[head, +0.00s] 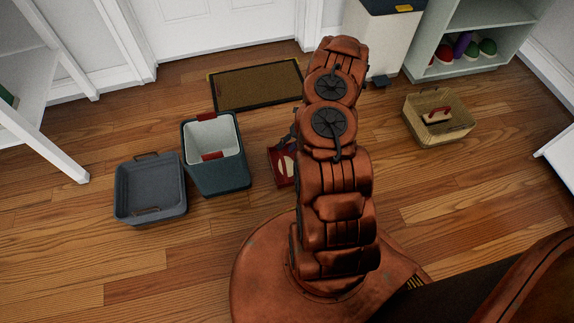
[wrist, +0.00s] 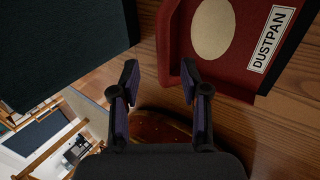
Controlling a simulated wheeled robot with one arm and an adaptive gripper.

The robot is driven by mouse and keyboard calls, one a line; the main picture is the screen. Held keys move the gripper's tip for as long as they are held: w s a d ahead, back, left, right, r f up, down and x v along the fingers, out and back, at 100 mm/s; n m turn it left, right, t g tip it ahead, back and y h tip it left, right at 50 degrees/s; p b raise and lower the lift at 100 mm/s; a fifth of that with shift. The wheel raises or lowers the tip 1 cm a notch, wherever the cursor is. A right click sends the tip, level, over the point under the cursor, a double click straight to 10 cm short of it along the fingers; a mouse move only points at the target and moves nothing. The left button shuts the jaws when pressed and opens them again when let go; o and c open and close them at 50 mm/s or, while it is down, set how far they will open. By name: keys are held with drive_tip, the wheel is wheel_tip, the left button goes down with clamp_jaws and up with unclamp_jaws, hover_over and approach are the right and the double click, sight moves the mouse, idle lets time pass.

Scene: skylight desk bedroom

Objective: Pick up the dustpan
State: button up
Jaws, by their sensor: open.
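The red dustpan (head: 281,168) lies on the wooden floor just left of my arm in the head view, partly hidden by the arm. In the wrist view the dustpan (wrist: 224,72) fills the upper right, with a pale oval and a white label reading DUSTPAN. My gripper (wrist: 160,80) is open, with nothing between its fingers. Its right finger overlaps the dustpan's near left edge in the picture; I cannot tell whether they touch. Its left finger is over the gap beside a dark bin. In the head view the gripper is mostly hidden behind the arm.
A dark bin with red handles (head: 232,176) stands close left of the dustpan, also at upper left in the wrist view (wrist: 60,45). A grey tray (head: 150,190) is farther left. A doormat (head: 255,85) lies behind. A wicker basket (head: 455,130) is right, with clear floor around it.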

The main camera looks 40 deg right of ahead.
sight(281, 153)
drive_tip(key=b+x, duration=0.1)
drive_tip(key=x, duration=0.1)
drive_tip(key=b+x, duration=0.1)
drive_tip(key=x, duration=0.1)
drive_tip(key=shift+s+f+b, duration=0.2)
drive_tip(key=shift+f+b, duration=0.1)
drive_tip(key=shift+f, duration=0.1)
drive_tip(key=shift+w+a+f, duration=0.1)
drive_tip(key=shift+a+f, duration=0.2)
drive_tip(key=shift+f, duration=0.05)
drive_tip(key=shift+r, duration=0.1)
drive_tip(key=shift+c, duration=0.2)
clamp_jaws()
